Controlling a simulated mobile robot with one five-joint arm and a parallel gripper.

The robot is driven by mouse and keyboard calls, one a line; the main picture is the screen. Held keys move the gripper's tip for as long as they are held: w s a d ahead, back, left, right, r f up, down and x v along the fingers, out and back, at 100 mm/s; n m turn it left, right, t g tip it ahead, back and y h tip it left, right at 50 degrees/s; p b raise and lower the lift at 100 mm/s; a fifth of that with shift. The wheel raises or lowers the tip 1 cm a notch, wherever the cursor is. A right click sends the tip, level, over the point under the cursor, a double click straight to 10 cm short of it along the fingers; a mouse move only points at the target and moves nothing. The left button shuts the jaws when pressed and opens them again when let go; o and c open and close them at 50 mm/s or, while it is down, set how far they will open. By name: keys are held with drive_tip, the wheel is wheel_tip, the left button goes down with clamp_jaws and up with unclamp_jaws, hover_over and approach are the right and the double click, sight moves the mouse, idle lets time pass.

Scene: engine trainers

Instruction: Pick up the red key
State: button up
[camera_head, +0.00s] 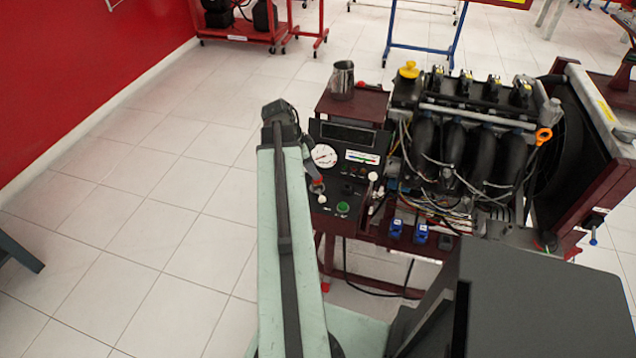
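A small red part (316,186) shows on the left side of the engine trainer's dark control panel (338,135), below the round white gauge (324,156). It may be the red key, but it is too small to be sure. My pale green arm rises from the bottom of the picture just left of the panel and ends in a dark joint above the floor. I cannot make out gripper fingers anywhere, and no thing is seen held.
The engine (455,145) with hoses and wires stands right of the panel, beside a radiator frame (590,150). A metal cup (342,80) sits on the box behind the panel. Dark blocks fill the lower right. Open tiled floor (150,230) lies left, bounded by a red wall (80,70).

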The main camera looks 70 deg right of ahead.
drive_tip(key=b+x, duration=0.3)
drive_tip(key=x, duration=0.1)
drive_tip(key=shift+f, duration=0.2)
drive_tip(key=shift+r, duration=0.2)
clamp_jaws()
drive_tip(key=shift+r+p, duration=0.15)
drive_tip(key=shift+p, duration=0.15)
wheel_tip(320, 180, up, 10)
drive_tip(key=p, duration=0.9)
drive_tip(key=shift+p, duration=0.4)
